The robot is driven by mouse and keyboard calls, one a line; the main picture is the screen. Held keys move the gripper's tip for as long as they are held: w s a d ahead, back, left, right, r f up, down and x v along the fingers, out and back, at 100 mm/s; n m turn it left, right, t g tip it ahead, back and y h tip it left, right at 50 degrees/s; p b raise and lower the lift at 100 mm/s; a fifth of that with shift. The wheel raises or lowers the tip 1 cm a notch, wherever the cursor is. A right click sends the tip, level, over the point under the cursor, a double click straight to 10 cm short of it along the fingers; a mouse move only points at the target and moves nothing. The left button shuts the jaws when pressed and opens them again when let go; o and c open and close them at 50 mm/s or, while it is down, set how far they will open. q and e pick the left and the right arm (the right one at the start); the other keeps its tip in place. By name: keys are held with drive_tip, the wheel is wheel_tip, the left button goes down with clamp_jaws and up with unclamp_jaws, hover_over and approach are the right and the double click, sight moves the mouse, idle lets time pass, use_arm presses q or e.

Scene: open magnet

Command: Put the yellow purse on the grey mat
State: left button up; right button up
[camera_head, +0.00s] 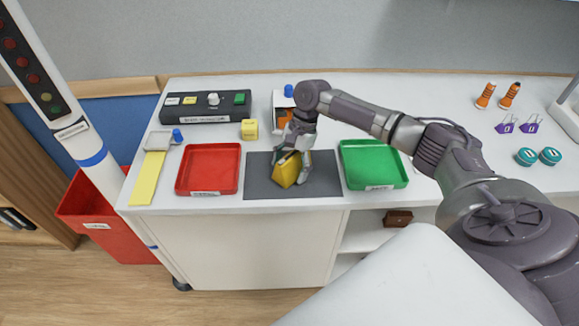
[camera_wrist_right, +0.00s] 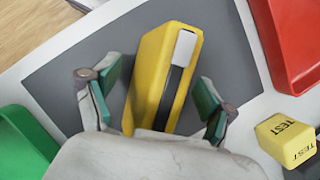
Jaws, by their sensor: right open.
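The yellow purse (camera_head: 287,171) stands on the grey mat (camera_head: 262,188), between the red tray and the green tray. In the right wrist view the purse (camera_wrist_right: 157,75) shows its yellow body with a dark strap and a pale clasp. The grey mat (camera_wrist_right: 75,70) lies beneath it in that view. My right gripper (camera_head: 296,168) is over the mat, with its fingers around the purse. In the right wrist view my right gripper (camera_wrist_right: 155,100) is open, one finger on each side of the purse, with gaps visible. My left gripper is not in view.
A red tray (camera_head: 209,191) is left of the mat and a green tray (camera_head: 374,185) right of it. A yellow test cube (camera_head: 249,129) sits behind. A black button panel (camera_head: 206,117) stands at the back left.

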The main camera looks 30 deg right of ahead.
drive_tip(key=shift+d+r, duration=0.1)
drive_tip(key=shift+r, duration=0.25)
drive_tip(key=b+v, duration=0.2)
drive_tip(key=v, duration=0.9)
drive_tip(key=shift+w+d+r, duration=0.1)
drive_tip(key=shift+r, duration=0.1)
